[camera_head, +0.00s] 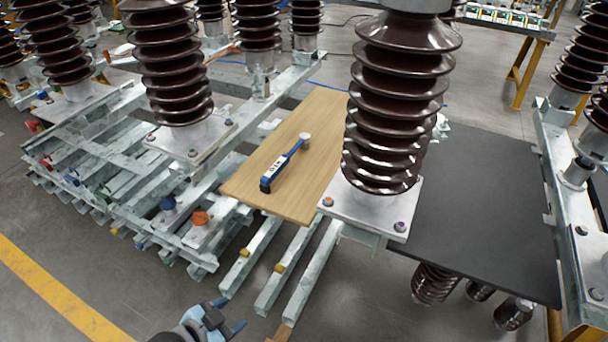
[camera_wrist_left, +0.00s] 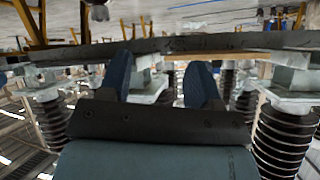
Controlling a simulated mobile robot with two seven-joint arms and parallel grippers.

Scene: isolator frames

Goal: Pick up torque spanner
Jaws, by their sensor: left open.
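The torque spanner (camera_head: 283,165) is blue with a black handle end and a pale round head. It lies diagonally on a wooden board (camera_head: 315,125), its head toward the back right. My left gripper (camera_head: 229,314) is at the bottom of the head view, low in front of the frame rails and well apart from the spanner. In the left wrist view, its two blue fingers (camera_wrist_left: 160,78) stand apart with nothing between them. The spanner cannot be made out in that view. My right gripper is not in view.
A large brown ribbed insulator (camera_head: 398,100) on a metal plate stands right of the board. Another insulator (camera_head: 172,65) stands to its left. Galvanised rails (camera_head: 255,250) run in front of the board. A dark panel (camera_head: 480,205) lies to the right. The floor at lower left is clear.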

